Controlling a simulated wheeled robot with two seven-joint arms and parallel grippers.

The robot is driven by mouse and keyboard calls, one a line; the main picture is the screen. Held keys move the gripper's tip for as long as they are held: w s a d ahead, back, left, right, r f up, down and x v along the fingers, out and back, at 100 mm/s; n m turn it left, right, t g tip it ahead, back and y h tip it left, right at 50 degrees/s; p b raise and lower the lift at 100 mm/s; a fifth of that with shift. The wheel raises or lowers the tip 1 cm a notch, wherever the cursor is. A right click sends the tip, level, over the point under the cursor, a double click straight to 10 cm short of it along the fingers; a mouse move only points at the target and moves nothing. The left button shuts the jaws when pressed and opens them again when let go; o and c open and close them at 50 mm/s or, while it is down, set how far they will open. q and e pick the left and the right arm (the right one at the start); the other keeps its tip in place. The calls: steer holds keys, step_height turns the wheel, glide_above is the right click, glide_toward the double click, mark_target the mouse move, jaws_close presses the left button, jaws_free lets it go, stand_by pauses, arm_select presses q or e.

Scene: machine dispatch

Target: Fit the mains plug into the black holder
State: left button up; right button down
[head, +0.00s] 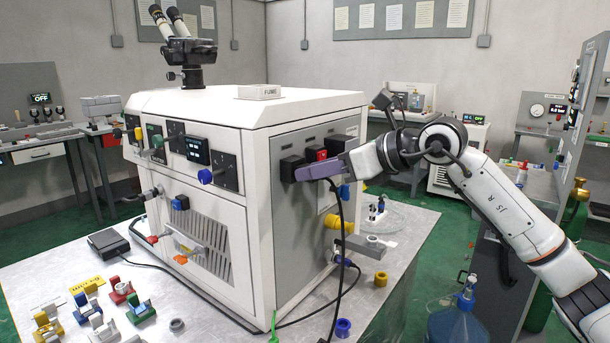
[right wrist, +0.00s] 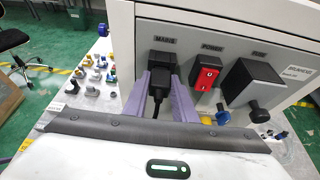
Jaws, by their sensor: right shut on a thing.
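The black holder (right wrist: 163,58) sits under the "MAINS" label on the machine's grey side panel; it also shows in the head view (head: 290,168). My right gripper (right wrist: 160,82), with purple fingers, is shut on the black mains plug (right wrist: 158,84) directly in front of the holder. The plug is in line with the holder and looks to be touching or partly in it; how deep it sits cannot be told. In the head view the right gripper (head: 304,172) hides the plug, and its black cable (head: 341,235) hangs down to the table. My left gripper is not in view.
Beside the holder are a red power switch (right wrist: 206,78) and a black fuse box (right wrist: 250,82). The white machine (head: 200,110) stands on a metal table (head: 215,325). Several small coloured parts lie at front left.

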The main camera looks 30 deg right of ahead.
steer(key=shift+s+d+b, duration=0.25)
steer(key=shift+s+b, duration=0.05)
steer(key=shift+s, duration=0.2)
steer(key=s+b, duration=0.1)
steer(key=s, duration=0.1)
steer(key=s+d+b, duration=0.1)
steer(key=b, duration=0.1)
steer(key=shift+s+d, duration=0.2)
steer(key=shift+s, duration=0.2)
stand_by(0.4)
step_height(320, 180, up, 9)
steer(key=p, duration=0.6)
steer(key=shift+f, duration=0.2)
steer(key=shift+f, duration=0.15)
stand_by(0.8)
